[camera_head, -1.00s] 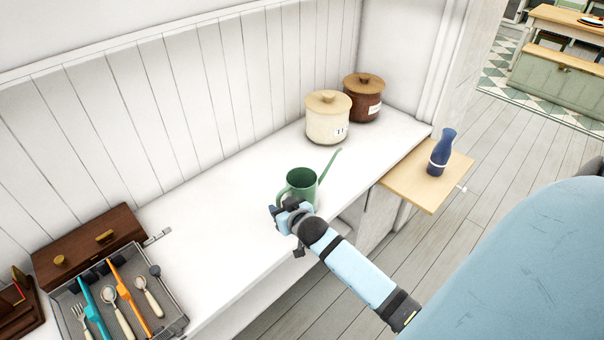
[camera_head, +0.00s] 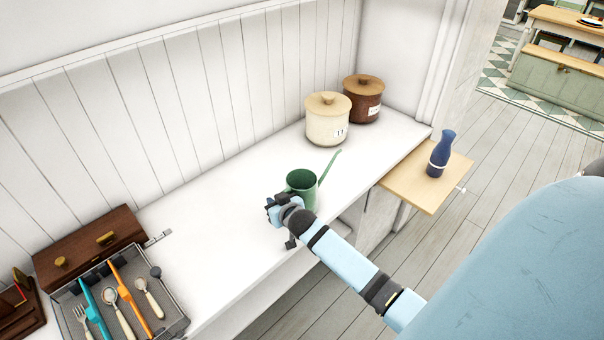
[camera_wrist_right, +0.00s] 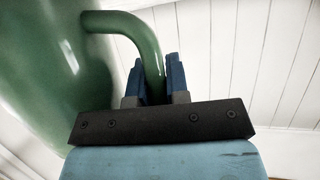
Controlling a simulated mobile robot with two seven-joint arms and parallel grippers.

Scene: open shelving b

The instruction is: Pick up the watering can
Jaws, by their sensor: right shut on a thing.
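The green watering can (camera_head: 302,183) stands upright on the white counter, its thin spout pointing up and to the right. My right gripper (camera_head: 275,208) is at its near left side, in front of its lower part. In the right wrist view, the can's green body (camera_wrist_right: 45,60) fills the left side. Its curved handle (camera_wrist_right: 138,30) comes down between the two blue fingers of my right gripper (camera_wrist_right: 159,80), which are shut on it. My left gripper is in neither view.
A cream canister (camera_head: 327,122) and a brown canister (camera_head: 364,100) stand behind the can. A blue bottle (camera_head: 440,155) stands on a wooden board (camera_head: 405,188) to the right. A grey cutlery tray (camera_head: 178,318) and a brown box (camera_head: 85,243) are at the left. The counter between is clear.

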